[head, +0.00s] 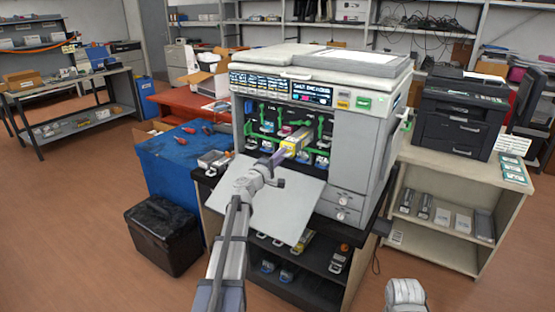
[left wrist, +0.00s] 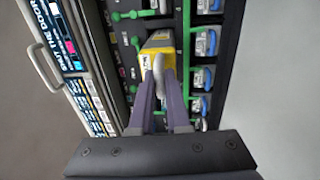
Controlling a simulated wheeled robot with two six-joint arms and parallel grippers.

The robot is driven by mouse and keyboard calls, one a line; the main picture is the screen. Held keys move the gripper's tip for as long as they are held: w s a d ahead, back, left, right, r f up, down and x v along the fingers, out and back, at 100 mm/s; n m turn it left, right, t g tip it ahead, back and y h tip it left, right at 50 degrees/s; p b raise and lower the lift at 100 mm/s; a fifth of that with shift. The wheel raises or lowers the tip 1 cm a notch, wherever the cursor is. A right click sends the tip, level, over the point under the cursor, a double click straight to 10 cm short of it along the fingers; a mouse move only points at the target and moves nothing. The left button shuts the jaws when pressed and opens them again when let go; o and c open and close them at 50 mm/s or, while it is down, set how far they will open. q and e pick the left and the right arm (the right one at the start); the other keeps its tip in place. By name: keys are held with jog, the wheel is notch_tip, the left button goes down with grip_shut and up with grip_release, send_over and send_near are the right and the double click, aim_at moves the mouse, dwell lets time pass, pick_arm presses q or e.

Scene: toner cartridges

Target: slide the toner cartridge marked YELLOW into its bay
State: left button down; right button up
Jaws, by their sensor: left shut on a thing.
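The yellow toner cartridge (head: 295,142) is at the open front of the large grey printer (head: 372,120), pointing into the bay area. It also shows in the left wrist view (left wrist: 157,48), its far end hidden between green levers (left wrist: 186,45). My left gripper (head: 276,159) is shut on the cartridge's pale grey handle; its purple fingers also show in the left wrist view (left wrist: 160,95). How deep the cartridge sits in its bay I cannot tell. My right gripper is not in view; only a pale part of my right arm shows at the bottom.
The printer's lowered front door (head: 290,205) lies under my left arm. Other bays hold cartridges with blue parts (left wrist: 204,43). Loose cartridges lie on the shelf below (head: 320,262). A blue cabinet (head: 165,175) stands left, a black printer (head: 458,115) right.

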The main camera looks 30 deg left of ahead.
aim_at(290, 150)
pick_arm(q)
jog(key=shift+w+d, duration=0.2)
jog(key=shift+w, duration=2)
jog(key=shift+w+d, duration=0.15)
jog(key=shift+w, duration=2.05)
jog(key=shift+w+d, duration=0.2)
jog(key=shift+w, duration=2)
jog(key=shift+c, duration=2)
grip_release()
jog(key=shift+s, duration=0.15)
jog(key=shift+s+a+f, duration=0.15)
jog(key=shift+s, duration=1.55)
jog(key=shift+s+a+f, duration=0.1)
jog(key=shift+s+a, duration=0.05)
jog(key=shift+s, duration=1.55)
